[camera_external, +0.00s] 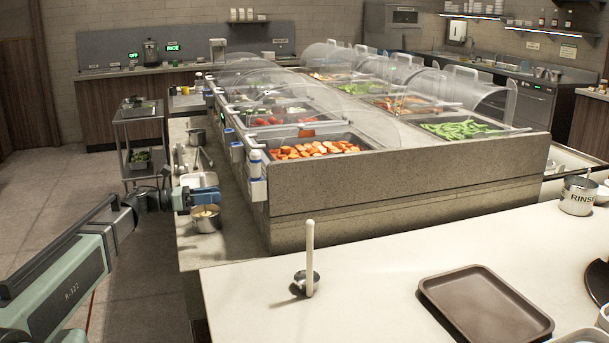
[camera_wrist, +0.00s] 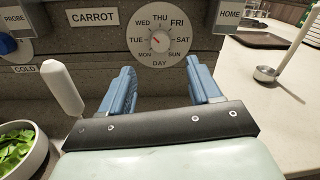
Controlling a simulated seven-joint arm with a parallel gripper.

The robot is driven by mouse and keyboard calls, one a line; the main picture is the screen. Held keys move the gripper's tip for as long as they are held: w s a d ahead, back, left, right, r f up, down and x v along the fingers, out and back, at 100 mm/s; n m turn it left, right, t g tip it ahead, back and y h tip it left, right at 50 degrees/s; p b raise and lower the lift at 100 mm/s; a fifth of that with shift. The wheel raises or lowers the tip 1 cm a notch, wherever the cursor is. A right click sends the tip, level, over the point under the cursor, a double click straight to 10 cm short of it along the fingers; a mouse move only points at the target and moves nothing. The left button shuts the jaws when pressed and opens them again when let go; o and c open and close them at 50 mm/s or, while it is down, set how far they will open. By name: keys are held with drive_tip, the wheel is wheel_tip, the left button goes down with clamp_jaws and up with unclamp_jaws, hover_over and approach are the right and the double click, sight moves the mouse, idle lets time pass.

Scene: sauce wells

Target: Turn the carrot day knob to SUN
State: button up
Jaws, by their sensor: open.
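The carrot day knob (camera_wrist: 160,41) is a round white dial on the grey counter wall, ringed with day names, in the wrist view. SUN stands at its lower right. Its small red mark appears to point up-left, toward the WED and TUE side; the exact day is too small to tell. A CARROT label (camera_wrist: 93,17) is to its left. My gripper (camera_wrist: 161,82) is open and empty, its two blue fingers apart, below and to either side of the dial. In the external view my gripper (camera_external: 195,196) is at the counter's left side; the dial cannot be made out there.
A white handle (camera_wrist: 63,92) stands close to the left finger, by a bowl of greens (camera_wrist: 16,148). A HOME label (camera_wrist: 229,12) is right of the dial. A ladle (camera_wrist: 267,73) rests on the right worktop. A metal pot (camera_external: 206,219) is just below my gripper.

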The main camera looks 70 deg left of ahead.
drive_tip(key=w, duration=1)
drive_tip(key=shift+d, duration=0.25)
drive_tip(key=c, duration=1)
